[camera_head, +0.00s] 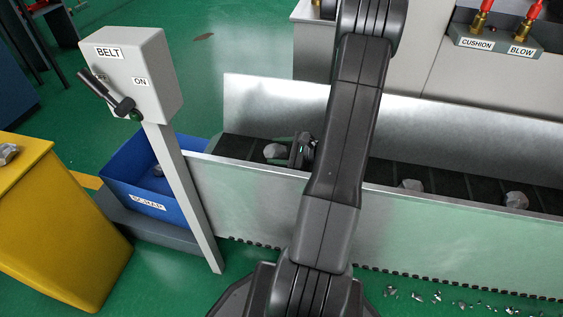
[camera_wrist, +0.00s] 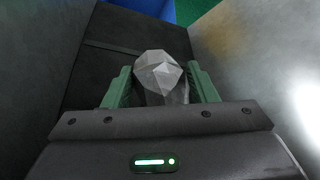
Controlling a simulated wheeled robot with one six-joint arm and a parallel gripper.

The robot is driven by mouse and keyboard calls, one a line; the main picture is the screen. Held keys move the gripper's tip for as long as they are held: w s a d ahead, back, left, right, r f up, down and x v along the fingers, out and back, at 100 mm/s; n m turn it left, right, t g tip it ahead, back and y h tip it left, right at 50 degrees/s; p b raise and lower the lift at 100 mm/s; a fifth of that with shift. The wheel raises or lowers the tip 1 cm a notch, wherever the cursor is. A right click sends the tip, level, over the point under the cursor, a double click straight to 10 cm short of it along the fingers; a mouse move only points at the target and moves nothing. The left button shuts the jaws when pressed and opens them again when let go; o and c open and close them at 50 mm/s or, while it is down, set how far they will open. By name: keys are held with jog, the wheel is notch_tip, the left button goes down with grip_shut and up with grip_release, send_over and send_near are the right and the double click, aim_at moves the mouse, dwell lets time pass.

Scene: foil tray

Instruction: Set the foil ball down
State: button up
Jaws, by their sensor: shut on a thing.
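A grey, faceted foil ball (camera_head: 274,151) is between the fingers of my gripper (camera_head: 286,150) over the left part of the dark slatted belt (camera_head: 236,147). In the wrist view the foil ball (camera_wrist: 160,72) sits between the two green fingers of my gripper (camera_wrist: 162,88), which are shut on it. I cannot tell whether the ball touches the belt. Two more foil balls lie on the belt to the right, one nearer (camera_head: 412,185) and one at the far right (camera_head: 516,200).
Metal side walls (camera_head: 255,205) flank the belt. A blue SCRAP bin (camera_head: 120,185) stands at its left end. A BELT switch box (camera_head: 135,75) on a post stands in front, its lever toward the left label. A yellow bin (camera_head: 70,225) is at far left. Foil bits litter the floor.

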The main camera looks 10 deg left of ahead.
notch_tip(320, 180, down, 4)
jog(key=shift+b, duration=0.75)
jog(key=shift+r, duration=0.1)
jog(key=o, duration=1)
jog(key=shift+r, duration=0.1)
jog(key=p+v, duration=0.3)
jog(key=v, duration=0.9)
jog(key=shift+p, duration=0.4)
